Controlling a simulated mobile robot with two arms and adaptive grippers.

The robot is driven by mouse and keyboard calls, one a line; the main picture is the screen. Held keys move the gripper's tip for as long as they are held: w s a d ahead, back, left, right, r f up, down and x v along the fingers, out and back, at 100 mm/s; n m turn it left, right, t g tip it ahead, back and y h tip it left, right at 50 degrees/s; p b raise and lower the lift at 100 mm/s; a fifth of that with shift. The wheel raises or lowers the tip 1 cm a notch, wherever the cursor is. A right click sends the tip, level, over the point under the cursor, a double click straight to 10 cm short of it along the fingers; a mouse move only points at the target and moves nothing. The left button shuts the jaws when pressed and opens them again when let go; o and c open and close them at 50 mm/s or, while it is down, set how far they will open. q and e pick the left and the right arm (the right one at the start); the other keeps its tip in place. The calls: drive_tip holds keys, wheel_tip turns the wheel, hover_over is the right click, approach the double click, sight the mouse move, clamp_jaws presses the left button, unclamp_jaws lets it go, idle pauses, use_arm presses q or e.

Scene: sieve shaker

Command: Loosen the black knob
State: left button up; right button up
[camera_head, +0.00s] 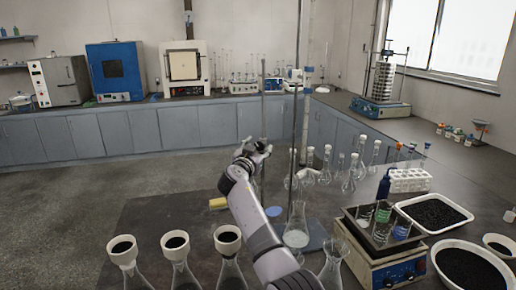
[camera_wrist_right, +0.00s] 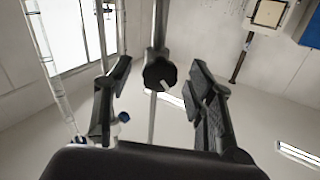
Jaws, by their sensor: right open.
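The black knob (camera_wrist_right: 160,75) shows in the right wrist view, on a thin vertical metal rod (camera_wrist_right: 158,22). It has a notched rim and a pale mark on it. My right gripper (camera_head: 255,147) is open, and in the wrist view its two dark fingers stand on either side of the knob with a gap on both sides. How far the knob lies ahead of the fingertips is hard to tell. In the head view the gripper is beside a vertical stand rod (camera_head: 263,100), and I cannot make out the knob there. My left gripper is not in view.
Below my right arm the dark bench holds several flasks with black-filled funnels (camera_head: 175,241). Glass flasks (camera_head: 296,232) stand close to the arm. A shaker with beakers (camera_head: 385,262) and white trays (camera_head: 433,200) are at the right. A sieve shaker (camera_head: 383,82) stands farther back.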

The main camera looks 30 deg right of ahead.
drive_tip(key=shift+c, duration=0.4)
drive_tip(key=c, duration=1.1)
